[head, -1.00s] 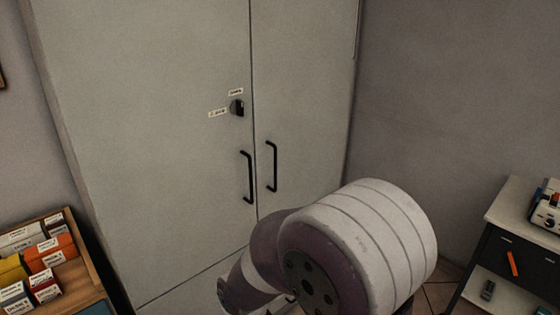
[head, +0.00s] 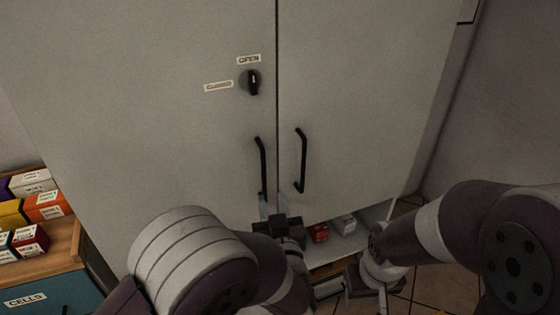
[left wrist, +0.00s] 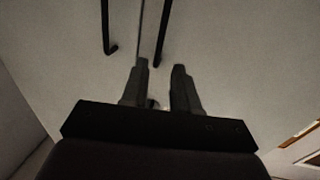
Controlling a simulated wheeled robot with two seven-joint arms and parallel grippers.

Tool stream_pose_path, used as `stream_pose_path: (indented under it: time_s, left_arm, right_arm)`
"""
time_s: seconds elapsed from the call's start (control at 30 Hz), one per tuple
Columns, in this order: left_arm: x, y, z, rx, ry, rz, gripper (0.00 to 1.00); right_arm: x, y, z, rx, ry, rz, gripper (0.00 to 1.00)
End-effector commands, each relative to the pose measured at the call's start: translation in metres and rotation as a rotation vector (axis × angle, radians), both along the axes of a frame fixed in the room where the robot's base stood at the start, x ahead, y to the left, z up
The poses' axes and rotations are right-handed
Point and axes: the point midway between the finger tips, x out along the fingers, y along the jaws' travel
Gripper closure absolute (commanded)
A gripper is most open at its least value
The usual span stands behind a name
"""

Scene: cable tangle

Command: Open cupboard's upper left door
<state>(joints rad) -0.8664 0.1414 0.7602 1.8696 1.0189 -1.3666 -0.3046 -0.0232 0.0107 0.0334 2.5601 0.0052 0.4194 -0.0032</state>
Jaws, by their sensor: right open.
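The cupboard's upper left door (head: 170,130) is shut, flush with the upper right door (head: 360,90) along the seam. Its black bar handle (head: 262,165) stands left of the seam. A black knob (head: 253,82) above it stands upright, below an OPEN label (head: 249,59) and right of a CLOSED label (head: 218,86). My left gripper (head: 272,208) is open and empty at the handle's lower end. In the left wrist view its fingers (left wrist: 161,72) are apart, with a handle end (left wrist: 159,62) just beyond the tips. My right gripper (head: 366,288) is open, low and to the right.
The right door's handle (head: 300,160) is close beside the seam. Below, an open lower compartment shows a shelf with a red box (head: 319,232) and a white box (head: 345,224). A wooden rack (head: 60,251) with several small boxes stands at left. Tiled floor lies at right.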

Motion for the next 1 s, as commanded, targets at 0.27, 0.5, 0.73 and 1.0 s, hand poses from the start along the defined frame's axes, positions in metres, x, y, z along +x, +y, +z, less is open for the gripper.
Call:
stream_pose_path:
  time_s: [0.27, 0.5, 0.73, 1.0]
  left_arm:
    - [0.057, 0.008, 0.003, 0.008, -0.003, 0.005, 0.71]
    - [0.109, 0.014, 0.003, 0.007, -0.003, 0.002, 0.71]
    - [0.124, 0.015, 0.001, 0.008, -0.002, -0.001, 0.71]
    - [0.124, 0.015, 0.001, 0.008, -0.002, -0.002, 0.97]
  right_arm:
    - [0.000, 0.000, 0.010, 0.000, 0.000, 0.000, 0.57]
    - [0.000, 0.000, 0.018, 0.000, 0.000, 0.000, 0.57]
    - [0.000, 0.000, 0.019, 0.000, 0.000, 0.000, 0.57]
    - [0.000, 0.000, 0.019, 0.000, 0.000, 0.000, 0.57]
